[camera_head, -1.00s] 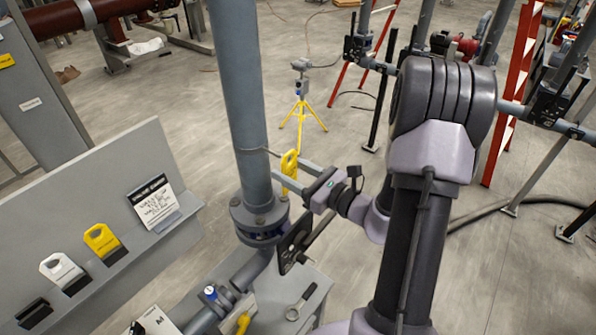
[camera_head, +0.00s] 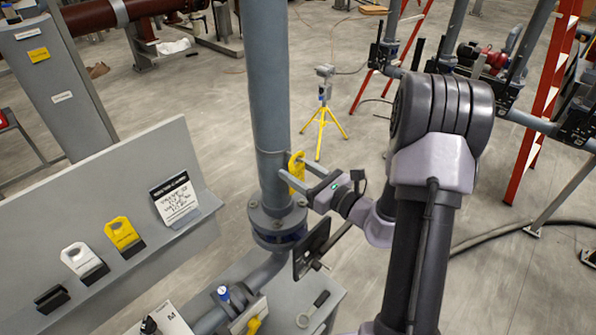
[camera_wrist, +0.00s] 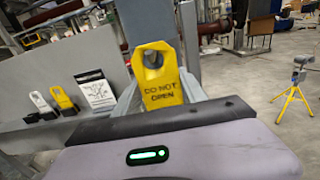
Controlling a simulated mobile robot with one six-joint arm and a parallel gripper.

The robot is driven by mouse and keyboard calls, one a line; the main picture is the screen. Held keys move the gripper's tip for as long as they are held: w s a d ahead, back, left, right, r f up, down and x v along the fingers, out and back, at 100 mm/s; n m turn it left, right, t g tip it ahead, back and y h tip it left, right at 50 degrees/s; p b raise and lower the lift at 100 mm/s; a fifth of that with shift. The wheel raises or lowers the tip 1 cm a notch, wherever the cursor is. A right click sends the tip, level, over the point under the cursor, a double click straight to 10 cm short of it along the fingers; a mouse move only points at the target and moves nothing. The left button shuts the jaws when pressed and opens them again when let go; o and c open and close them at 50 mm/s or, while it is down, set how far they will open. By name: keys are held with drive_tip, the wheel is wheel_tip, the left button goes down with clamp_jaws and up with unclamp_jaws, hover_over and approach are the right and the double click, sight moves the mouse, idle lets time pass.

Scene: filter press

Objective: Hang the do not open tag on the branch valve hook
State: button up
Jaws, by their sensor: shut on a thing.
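My gripper (camera_head: 299,174) is shut on the yellow do not open tag (camera_head: 296,168), beside the upright grey pipe (camera_head: 270,90) and above its flange. In the wrist view the tag (camera_wrist: 160,85) stands upright between the fingers, its lettering facing me and its holed end up. In the head view the tag is seen nearly edge-on, very close to the pipe's right side; I cannot tell whether it touches. The branch valve hook is not clearly visible; the tag and fingers may cover it.
A grey panel's ledge at left holds another yellow tag (camera_head: 122,235), a white tag (camera_head: 82,260) and a written card (camera_head: 175,200). A yellow tripod (camera_head: 322,130) stands on open floor behind.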

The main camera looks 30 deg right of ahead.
drive_tip(key=o, duration=1.4)
drive_tip(key=b+v, duration=0.5)
drive_tip(key=v, duration=1.2)
drive_tip(key=s+a+f+n+g+y+b, duration=0.2)
drive_tip(key=a+f+n+g+b, duration=0.5)
drive_tip(key=a, duration=0.3)
drive_tip(key=s+a+f+n+g+y+b, duration=0.2)
drive_tip(key=a+f+n+g+b, duration=0.3)
drive_tip(key=a+f+n+b, duration=0.35)
drive_tip(key=shift+s+a+f+n+t+h+b, duration=0.15)
drive_tip(key=shift+s+a+f+n+h+b, duration=0.95)
drive_tip(key=shift+f+n+b, duration=1.55)
drive_tip(key=shift+s+a+f+n+t+h+b, duration=0.1)
drive_tip(key=shift+s+a+f+n+h+b, duration=0.45)
drive_tip(key=shift+f+n+h+b, duration=2.1)
drive_tip(key=shift+s+a+f+n+t+h+b, duration=0.25)
drive_tip(key=shift+s+a+f+n+b, duration=0.95)
drive_tip(key=shift+b, duration=3)
